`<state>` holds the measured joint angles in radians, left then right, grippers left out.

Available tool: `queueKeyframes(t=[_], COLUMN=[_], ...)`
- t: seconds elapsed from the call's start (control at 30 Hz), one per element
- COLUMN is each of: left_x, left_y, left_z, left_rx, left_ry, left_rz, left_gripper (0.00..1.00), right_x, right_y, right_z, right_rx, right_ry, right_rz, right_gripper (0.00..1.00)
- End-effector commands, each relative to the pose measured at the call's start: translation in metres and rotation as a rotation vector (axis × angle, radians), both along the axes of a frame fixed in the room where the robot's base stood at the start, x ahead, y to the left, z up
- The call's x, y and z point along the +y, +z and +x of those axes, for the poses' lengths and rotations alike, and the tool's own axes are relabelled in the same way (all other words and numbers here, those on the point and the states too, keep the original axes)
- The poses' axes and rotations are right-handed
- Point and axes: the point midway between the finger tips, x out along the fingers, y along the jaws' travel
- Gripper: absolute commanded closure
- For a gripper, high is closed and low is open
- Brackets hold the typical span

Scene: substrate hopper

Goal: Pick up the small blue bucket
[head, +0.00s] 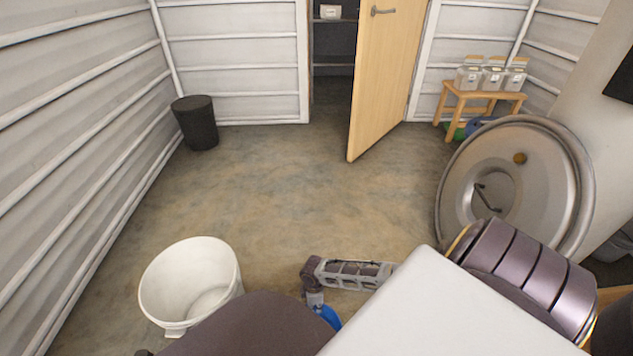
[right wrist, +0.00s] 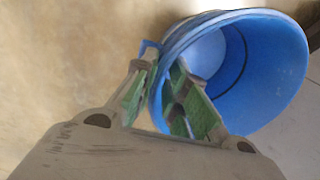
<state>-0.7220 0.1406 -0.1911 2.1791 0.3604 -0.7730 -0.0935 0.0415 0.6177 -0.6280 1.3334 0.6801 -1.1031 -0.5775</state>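The small blue bucket (right wrist: 262,75) fills the upper right of the right wrist view, with its mouth facing the camera. In the head view only a small part of the blue bucket (head: 328,316) shows, the rest hidden behind my arm. My right gripper (right wrist: 163,65) is at the bucket's rim, one green-padded finger outside the wall and the other inside the mouth. A gap shows between the fingers, with the wall between them; whether they touch it is unclear. In the head view the right gripper (head: 315,298) points down at the bucket. My left gripper is out of view.
A white bucket (head: 165,290) stands at the lower left. A black bin (head: 195,125) is at the back left wall. A large round metal lid (head: 560,180) is at the right. A wooden stool (head: 490,95) bears containers. The middle floor is clear up to the open door (head: 385,75).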

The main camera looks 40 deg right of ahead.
Motion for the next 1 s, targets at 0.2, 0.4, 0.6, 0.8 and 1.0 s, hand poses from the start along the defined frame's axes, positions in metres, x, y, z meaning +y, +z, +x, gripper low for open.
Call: queueKeyframes(t=[0.2, 0.4, 0.6, 0.8, 1.0], left_x=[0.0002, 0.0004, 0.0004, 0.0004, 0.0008], left_y=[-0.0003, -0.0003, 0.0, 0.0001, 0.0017], left_z=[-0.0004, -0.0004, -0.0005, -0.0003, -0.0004], left_rx=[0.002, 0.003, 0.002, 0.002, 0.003], left_ry=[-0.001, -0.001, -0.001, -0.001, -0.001], left_rz=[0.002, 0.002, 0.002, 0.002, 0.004], left_gripper=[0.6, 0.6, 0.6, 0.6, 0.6], right_x=[-0.0001, -0.0001, -0.0001, -0.0001, -0.0002], right_y=[0.0001, 0.0001, 0.0003, 0.0003, 0.0031], right_z=[0.0001, 0.0, 0.0002, 0.0002, 0.0003], right_rx=[0.0, 0.0, 0.0, 0.0, 0.0], right_ry=[0.0, 0.0, 0.0, 0.0, 0.0], right_rz=[0.0, 0.0, 0.0, 0.0, 0.0], right_gripper=[0.86, 1.0, 1.0, 1.0, 1.0])
